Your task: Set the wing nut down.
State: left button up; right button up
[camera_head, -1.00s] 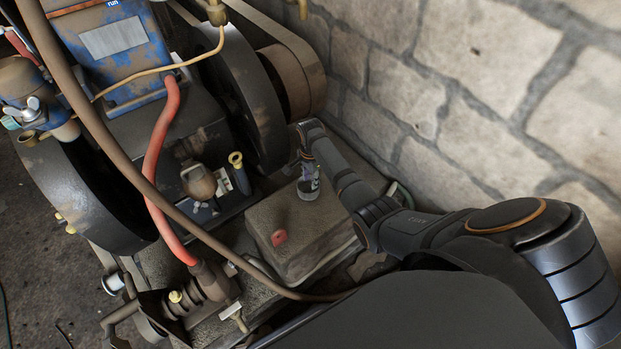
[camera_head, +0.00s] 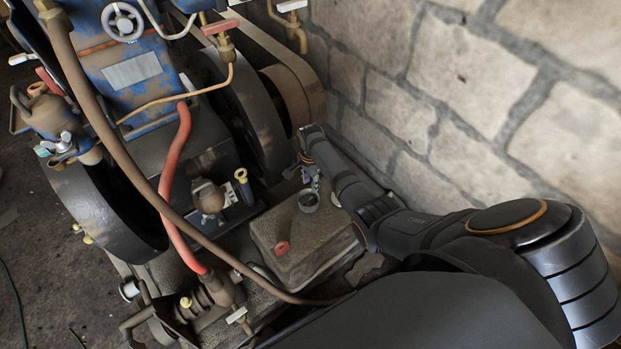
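My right gripper (camera_head: 312,181) comes in from the right and points down just above a small round dish (camera_head: 308,201). Its fingertips are small and dark, and I cannot tell whether they are apart or closed on something. The dish stands on top of a grey-brown block (camera_head: 286,252). Its rim shows, but what lies in it is too small to make out. A silver wing nut (camera_head: 65,143) shows on a fitting at the left of the engine, far from my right gripper. No other wing nut can be made out. My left gripper is not in view.
The blue engine (camera_head: 135,75) with its dark flywheel (camera_head: 245,110) stands left of the dish. A red hose (camera_head: 170,185) and a brown hose (camera_head: 110,130) cross in front. A stone wall (camera_head: 450,100) bounds the right.

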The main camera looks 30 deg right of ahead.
dwell(0.4)
jog(key=s+a+r+n+t, duration=0.2)
jog(key=s+r+n, duration=0.6)
jog(key=s, duration=0.4)
jog(key=s+a+r+n+t, duration=0.2)
jog(key=s+r+n, duration=0.3)
jog(key=s+n, duration=0.55)
jog(key=s+d+f+m+g+h+p, duration=0.1)
jog(key=s+f+p, duration=0.15)
jog(key=f, duration=0.85)
jog(key=s+d+f+m+g+p, duration=0.15)
jog(key=f+p, duration=0.25)
jog(key=f, duration=0.7)
jog(key=s+f+p, duration=0.1)
jog(key=s+f, duration=0.4)
jog(key=s, duration=0.4)
jog(key=s+d+f+p, duration=0.1)
jog(key=s+f+p, duration=0.1)
jog(key=s+f, duration=0.4)
jog(key=s, duration=0.3)
jog(key=shift+d+n, duration=0.15)
jog(key=shift+n, duration=0.25)
